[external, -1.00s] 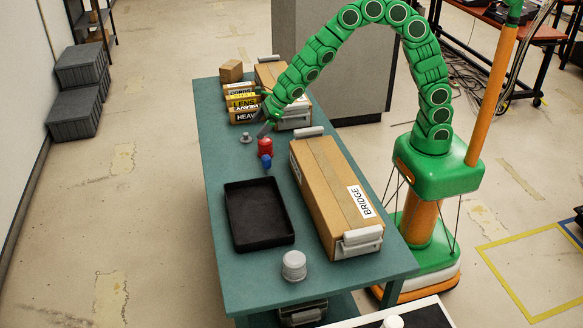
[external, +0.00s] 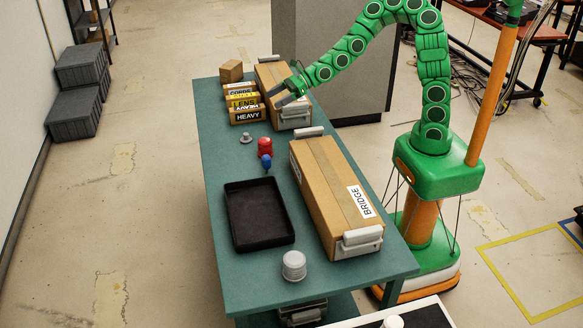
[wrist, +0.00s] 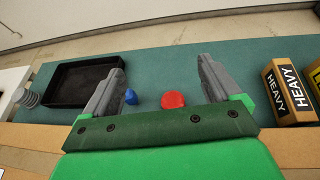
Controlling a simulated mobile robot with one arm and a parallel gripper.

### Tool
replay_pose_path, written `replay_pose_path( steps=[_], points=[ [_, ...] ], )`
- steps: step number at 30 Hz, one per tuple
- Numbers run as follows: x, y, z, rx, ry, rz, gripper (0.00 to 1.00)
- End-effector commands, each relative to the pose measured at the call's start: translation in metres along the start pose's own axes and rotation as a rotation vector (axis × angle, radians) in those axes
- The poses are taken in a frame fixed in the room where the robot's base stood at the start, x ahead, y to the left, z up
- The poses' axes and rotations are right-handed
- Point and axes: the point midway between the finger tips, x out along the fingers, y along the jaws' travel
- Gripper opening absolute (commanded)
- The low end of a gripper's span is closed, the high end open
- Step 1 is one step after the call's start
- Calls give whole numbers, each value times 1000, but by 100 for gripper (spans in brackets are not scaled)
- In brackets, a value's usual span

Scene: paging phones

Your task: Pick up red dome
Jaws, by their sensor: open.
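The red dome (external: 265,146) stands on the teal table, just behind a small blue piece (external: 266,161). In the wrist view the red dome (wrist: 173,101) lies between my two fingers, nearer the right one, with the blue piece (wrist: 131,97) by the left finger. My gripper (external: 281,92) is open and empty. In the external view it is above the far right part of the table, beyond the red dome and apart from it. It also shows in the wrist view (wrist: 159,80).
A long box marked BRIDGE (external: 335,190) stands right of the dome. A black tray (external: 232,241) is in front. Labelled boxes (external: 247,117) stand behind. A small grey piece (external: 246,138) is left of the dome. A white ribbed cylinder (external: 294,266) stands at the near end.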

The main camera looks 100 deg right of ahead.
Motion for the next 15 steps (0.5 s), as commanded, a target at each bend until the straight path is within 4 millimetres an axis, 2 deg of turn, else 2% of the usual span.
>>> replay_pose_path(
  steps=[13,15],
  points=[
    [20,-1,-50,3,8,1,91],
    [25,-2,-62,3,10,2,91]
  ],
)
